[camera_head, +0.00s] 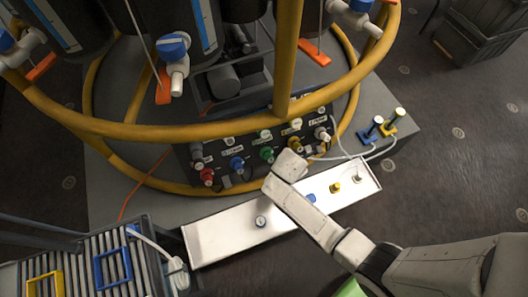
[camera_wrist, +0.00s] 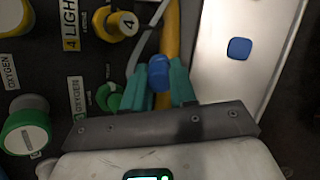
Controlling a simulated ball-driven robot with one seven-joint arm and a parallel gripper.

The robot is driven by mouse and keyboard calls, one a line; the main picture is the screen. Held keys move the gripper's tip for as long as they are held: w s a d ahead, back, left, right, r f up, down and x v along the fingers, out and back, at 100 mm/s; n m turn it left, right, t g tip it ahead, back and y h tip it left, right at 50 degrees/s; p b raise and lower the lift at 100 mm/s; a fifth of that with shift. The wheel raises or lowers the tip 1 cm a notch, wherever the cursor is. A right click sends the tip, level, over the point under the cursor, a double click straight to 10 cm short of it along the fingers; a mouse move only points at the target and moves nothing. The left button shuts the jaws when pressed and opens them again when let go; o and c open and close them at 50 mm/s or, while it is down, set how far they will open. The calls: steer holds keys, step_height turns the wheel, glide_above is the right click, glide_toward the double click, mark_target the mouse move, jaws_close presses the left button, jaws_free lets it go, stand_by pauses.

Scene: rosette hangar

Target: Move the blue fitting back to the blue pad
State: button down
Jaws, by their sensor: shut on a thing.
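My gripper (camera_wrist: 160,86) has teal fingers, shut on the blue fitting (camera_wrist: 158,73) in the wrist view. The fitting sits between the fingertips, over the dark panel beside the white tray (camera_wrist: 215,75). The blue pad (camera_wrist: 239,48) is a bare rounded square on that tray, to the right of the fingers. In the head view the blue pad (camera_head: 310,197) lies on the tray, just right of my gripper and arm, which cross the tray. The held fitting is hidden there behind my gripper.
The labelled panel (camera_head: 225,178) with several coloured knobs stands behind the tray. On the tray (camera_head: 215,235) are a white fitting (camera_head: 261,221), a yellow fitting (camera_head: 335,187) and another small fitting (camera_head: 358,178). A yellow curved rail (camera_head: 130,128) runs above. A slatted rack (camera_head: 90,275) stands lower left.

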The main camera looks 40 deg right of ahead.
steer(key=shift+s+d+f+m+g+y, duration=0.3)
steer(key=shift+s+f+m+y, duration=0.65)
steer(key=shift+s+f, duration=1)
steer(key=shift+s+d+f+m+g+y, duration=0.1)
steer(key=shift+s+f+m+g+y, duration=0.5)
steer(key=shift+s+f+m, duration=0.95)
steer(key=shift+s+d+f+m+g+y, duration=0.25)
steer(key=shift+s+f+m+y, duration=0.6)
steer(key=shift+s+f, duration=1.4)
steer(key=shift+w+f, duration=0.1)
steer(key=shift+a+f+b, duration=0.1)
steer(key=shift+f+b, duration=0.2)
steer(key=shift+b, duration=0.15)
steer(key=c, duration=0.8)
jaws_free()
